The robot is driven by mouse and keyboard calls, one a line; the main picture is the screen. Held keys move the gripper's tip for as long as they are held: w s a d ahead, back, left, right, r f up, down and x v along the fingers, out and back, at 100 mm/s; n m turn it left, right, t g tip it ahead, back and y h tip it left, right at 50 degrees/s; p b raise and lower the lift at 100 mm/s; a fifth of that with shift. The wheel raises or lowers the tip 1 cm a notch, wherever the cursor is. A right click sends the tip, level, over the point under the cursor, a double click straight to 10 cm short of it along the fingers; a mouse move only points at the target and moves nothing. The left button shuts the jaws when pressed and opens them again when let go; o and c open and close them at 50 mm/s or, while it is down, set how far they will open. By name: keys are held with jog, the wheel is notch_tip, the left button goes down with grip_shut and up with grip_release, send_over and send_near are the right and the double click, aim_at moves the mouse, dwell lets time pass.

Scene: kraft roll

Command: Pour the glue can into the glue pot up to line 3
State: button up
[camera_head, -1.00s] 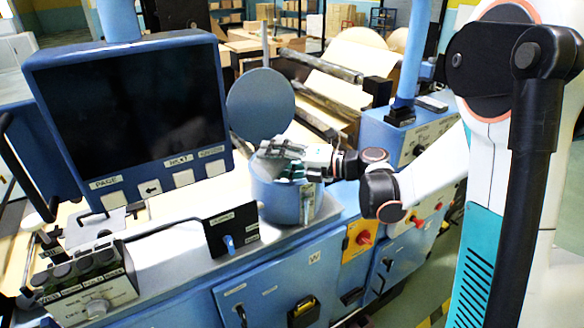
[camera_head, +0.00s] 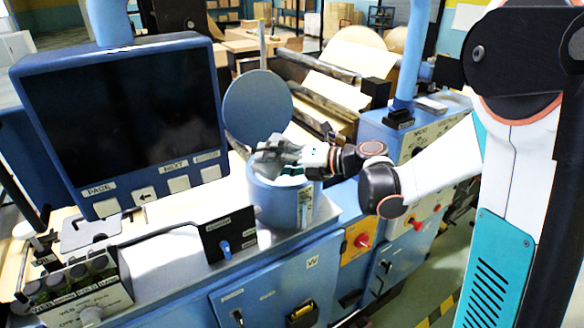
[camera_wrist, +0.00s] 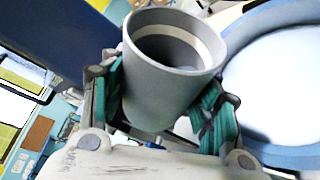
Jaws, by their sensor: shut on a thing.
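The glue can is a grey, open-topped cylinder (camera_wrist: 165,85) in the wrist view. My gripper (camera_wrist: 165,112) is shut around its sides, with a green-padded finger on each side. The can's mouth faces up in that view, with a pale band inside; its contents cannot be made out. The glue pot is a blue round tub (camera_head: 275,205) with its round lid raised behind it. In the wrist view its blue rim (camera_wrist: 229,85) curves around a white surface, right of the can. In the head view my gripper (camera_head: 277,157) is over the pot's mouth. The level lines cannot be read.
The raised lid (camera_head: 258,106) stands behind the pot. A large dark screen (camera_head: 125,120) is to the left. A black box with a blue lever (camera_head: 228,236) is on the ledge left of the pot.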

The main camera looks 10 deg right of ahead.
aim_at(254, 163)
jog(key=w+f, duration=0.1)
jog(key=w, duration=0.2)
jog(key=shift+a+f+n+b, duration=0.1)
jog(key=shift+f+n+b, duration=0.2)
jog(key=shift+f, duration=0.1)
jog(key=shift+s+a+r+n+h, duration=0.1)
jog(key=shift+s+a+n+h, duration=0.1)
jog(key=shift+s+n+h, duration=0.5)
jog(key=shift+a+r+n+h, duration=0.3)
jog(key=shift+a+n, duration=0.3)
jog(key=shift+n, duration=0.1)
jog(key=shift+s+a+n, duration=0.1)
jog(key=shift+a+n, duration=0.05)
jog(key=shift+n, duration=0.25)
jog(key=shift+s+a+f+n+t+h+b, duration=0.6)
jog(key=shift+s+a+f+n+h+b, duration=0.2)
jog(key=shift+a+f+n, duration=0.3)
jog(key=shift+w+r+n+p, duration=0.1)
jog(key=shift+r+n+p, duration=0.25)
jog(key=shift+r+n, duration=0.1)
jog(key=shift+s+a+r+n+t+h, duration=0.1)
jog(key=shift+s+r+n+t+h, duration=0.2)
jog(key=shift+r+h, duration=0.2)
jog(key=shift+w+r+p, duration=0.2)
jog(key=shift+r+p, duration=0.4)
jog(key=shift+p, duration=0.15)
jog(key=shift+s+r+p, duration=0.2)
jog(key=shift+r+p, duration=0.55)
jog(key=shift+r, duration=0.45)
jog(key=shift+f, duration=0.1)
